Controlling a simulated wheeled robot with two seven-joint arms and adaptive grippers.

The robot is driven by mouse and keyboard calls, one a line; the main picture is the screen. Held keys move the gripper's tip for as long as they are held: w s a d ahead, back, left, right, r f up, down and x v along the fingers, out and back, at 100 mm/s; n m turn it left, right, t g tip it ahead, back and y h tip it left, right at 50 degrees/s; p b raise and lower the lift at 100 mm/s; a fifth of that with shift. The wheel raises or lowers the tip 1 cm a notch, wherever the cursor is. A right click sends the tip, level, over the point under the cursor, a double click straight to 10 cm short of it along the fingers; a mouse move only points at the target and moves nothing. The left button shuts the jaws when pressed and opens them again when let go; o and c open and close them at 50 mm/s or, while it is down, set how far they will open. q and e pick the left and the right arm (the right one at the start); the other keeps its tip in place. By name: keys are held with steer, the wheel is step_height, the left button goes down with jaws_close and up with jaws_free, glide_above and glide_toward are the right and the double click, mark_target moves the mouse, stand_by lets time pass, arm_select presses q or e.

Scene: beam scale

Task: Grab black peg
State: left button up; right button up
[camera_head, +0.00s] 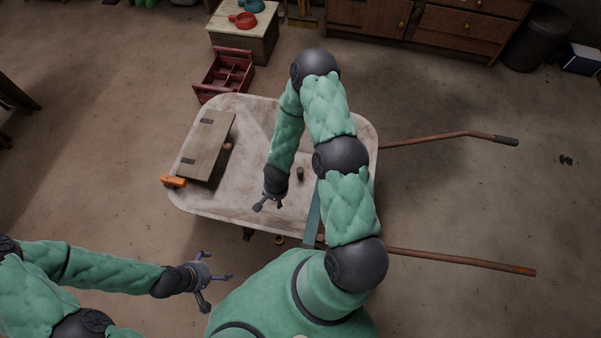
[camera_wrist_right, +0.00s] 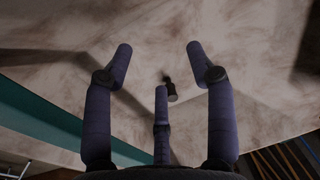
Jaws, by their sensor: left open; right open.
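The black peg (camera_head: 300,173) stands on the pale surface of the tray-like barrow (camera_head: 260,112), right of my right gripper in the head view. My right gripper (camera_head: 267,204) is open and empty, close to the peg. In the right wrist view, the small dark peg (camera_wrist_right: 171,92) shows beyond the open fingers (camera_wrist_right: 159,68), just right of the middle finger's tip. A gap remains visible between the peg and the fingers. My left gripper (camera_head: 217,280) is open and empty, outside the barrow at the lower left.
A wooden board with dark hinges (camera_head: 206,148) and an orange-ended part (camera_head: 173,181) lie on the barrow's left side. A small brown round thing (camera_head: 228,147) is beside the board. A teal strip (camera_head: 312,216) lies near the front edge. A red toolbox (camera_head: 224,75) stands behind.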

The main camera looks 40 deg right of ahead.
steer(key=w+d+f+m+g+h, duration=0.1)
steer(key=w+d+m, duration=0.15)
steer(key=d, duration=0.25)
steer(key=w+d+f+m+h, duration=0.1)
steer(key=w+d+f+m, duration=0.1)
steer(key=d+m, duration=0.25)
steer(key=m+y+b, duration=0.1)
steer(key=m+y, duration=0.1)
steer(key=m, duration=0.5)
glide_toward(300, 170)
steer(key=shift+w+a, duration=0.2)
step_height(300, 170, down, 5)
steer(key=shift+f+b, duration=0.25)
steer(key=shift+b, duration=0.95)
step_height(300, 170, down, 5)
steer(key=b, duration=0.3)
steer(key=shift+d, duration=0.15)
steer(key=shift+r, duration=0.1)
steer(key=c, duration=1.1)
